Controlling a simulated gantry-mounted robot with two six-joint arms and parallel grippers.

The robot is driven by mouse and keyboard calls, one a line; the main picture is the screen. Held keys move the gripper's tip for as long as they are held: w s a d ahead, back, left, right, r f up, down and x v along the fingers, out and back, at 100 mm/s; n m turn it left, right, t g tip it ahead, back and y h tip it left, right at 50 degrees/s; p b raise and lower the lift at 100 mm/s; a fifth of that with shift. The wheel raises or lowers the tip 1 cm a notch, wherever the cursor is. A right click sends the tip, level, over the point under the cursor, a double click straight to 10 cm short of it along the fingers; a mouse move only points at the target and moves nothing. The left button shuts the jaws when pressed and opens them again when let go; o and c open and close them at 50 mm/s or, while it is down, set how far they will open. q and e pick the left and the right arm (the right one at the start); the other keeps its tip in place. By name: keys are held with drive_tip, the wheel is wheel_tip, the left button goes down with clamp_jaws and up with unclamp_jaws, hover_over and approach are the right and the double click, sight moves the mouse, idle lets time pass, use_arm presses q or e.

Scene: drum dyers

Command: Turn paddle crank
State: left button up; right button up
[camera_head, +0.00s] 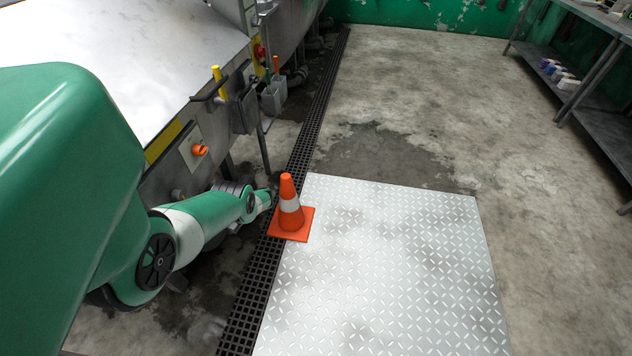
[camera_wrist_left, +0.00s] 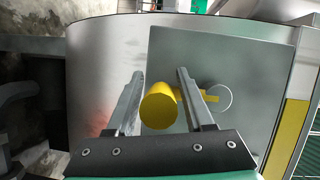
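In the left wrist view, a yellow cylindrical handle (camera_wrist_left: 159,107) points end-on toward the camera, with a short yellow arm running right from it toward a round disc (camera_wrist_left: 220,98) on a grey metal plate (camera_wrist_left: 235,60). My left gripper (camera_wrist_left: 159,75) is open, with one finger on each side of the handle; a narrow gap shows on the right side. In the head view my left arm reaches in from the left, low beside the machine; its fingers and this handle are hidden there. My right gripper is not in view.
The machine's metal side carries an orange knob (camera_head: 200,150) and an upright yellow lever (camera_head: 217,74). An orange traffic cone (camera_head: 289,205) stands by my left forearm, on the corner of a tread-plate platform (camera_head: 400,270). A floor grate (camera_head: 312,120) runs alongside. Open floor lies to the right.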

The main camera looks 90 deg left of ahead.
use_arm(q)
drive_tip(key=shift+o, duration=0.5)
drive_tip(key=shift+w, duration=0.3)
drive_tip(key=w+a+b, duration=0.1)
drive_tip(key=w+b, duration=0.3)
drive_tip(key=w, duration=0.7)
drive_tip(key=shift+a+r, duration=0.2)
drive_tip(key=shift+r, duration=0.25)
